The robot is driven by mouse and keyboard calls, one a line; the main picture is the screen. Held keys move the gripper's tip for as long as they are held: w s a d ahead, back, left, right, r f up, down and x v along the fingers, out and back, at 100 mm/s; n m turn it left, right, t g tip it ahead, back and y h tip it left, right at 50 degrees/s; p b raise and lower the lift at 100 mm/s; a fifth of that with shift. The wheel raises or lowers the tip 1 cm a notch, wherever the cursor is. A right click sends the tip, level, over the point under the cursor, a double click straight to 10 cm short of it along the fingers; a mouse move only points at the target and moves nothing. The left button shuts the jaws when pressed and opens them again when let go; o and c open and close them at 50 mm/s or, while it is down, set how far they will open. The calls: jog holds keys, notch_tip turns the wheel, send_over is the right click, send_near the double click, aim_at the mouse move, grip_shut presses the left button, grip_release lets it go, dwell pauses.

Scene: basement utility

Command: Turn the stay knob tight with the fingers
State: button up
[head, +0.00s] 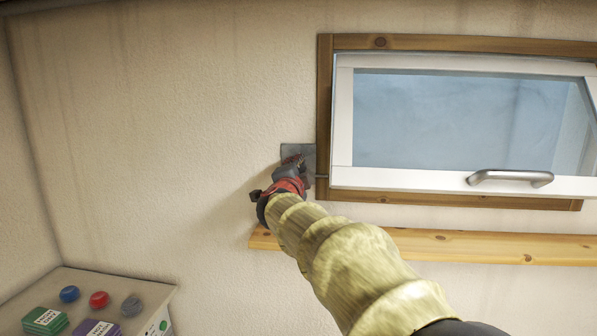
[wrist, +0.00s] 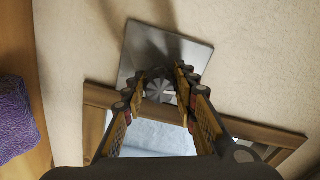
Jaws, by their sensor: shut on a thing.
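The stay knob (wrist: 161,88) is a grey, ribbed round knob on a square metal plate (wrist: 172,46) fixed to the wall. In the wrist view my gripper (wrist: 160,80) has one finger on each side of the knob, shut on it. In the head view the plate (head: 297,152) shows at the left of the window frame, and my gripper (head: 292,165) is against it. The knob itself is hidden there behind my gripper. The white window sash (head: 343,120) has a metal handle (head: 510,178) and appears tilted out of its frame.
A brown wooden frame (head: 325,100) surrounds the window, and a wooden sill shelf (head: 480,246) runs below it. A purple textured thing (wrist: 15,118) lies at the left in the wrist view. A cabinet (head: 150,290) at lower left holds coloured lids and packets. The wall left of the plate is clear.

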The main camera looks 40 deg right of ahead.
dwell(0.3)
jog(key=o, duration=1.1)
jog(key=shift+o, duration=0.3)
jog(key=v, duration=1.2)
